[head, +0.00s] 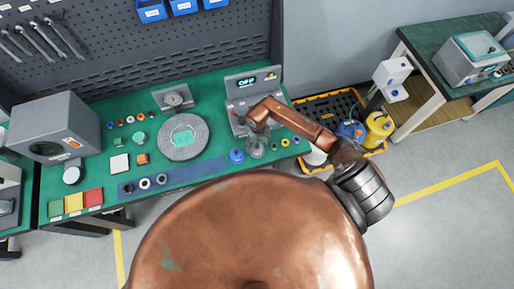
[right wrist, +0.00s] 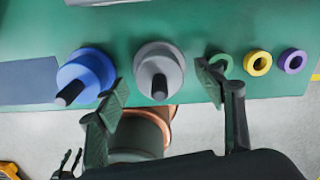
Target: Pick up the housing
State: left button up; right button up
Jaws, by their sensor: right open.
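Two housing-like pieces stand near the front edge of the green bench. One is blue (head: 237,155) and the other grey (head: 257,151). Each has a round flanged body and a dark-tipped stem, as the blue piece (right wrist: 90,70) and the grey piece (right wrist: 160,62) show in the right wrist view. I cannot tell which one the task names. My right gripper (right wrist: 163,92) is open, its fingers spread to either side of the grey piece without visible contact. The right finger is close to a green ring (right wrist: 222,64). My left gripper is not in view.
Yellow (right wrist: 258,62) and purple (right wrist: 292,61) rings lie right of the green one. A tester with a lit display (head: 250,88) stands behind. A round grey plate (head: 184,137) and small coloured parts lie left. A black-and-yellow pallet (head: 330,108) with containers is beside the bench.

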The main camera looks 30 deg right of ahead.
notch_tip(320, 180, down, 3)
jog(key=shift+r, duration=0.2)
jog(key=c, duration=0.9)
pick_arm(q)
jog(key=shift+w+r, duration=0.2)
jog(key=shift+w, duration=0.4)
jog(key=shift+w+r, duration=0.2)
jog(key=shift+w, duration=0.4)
pick_arm(e)
jog(key=shift+a, duration=0.1)
grip_shut()
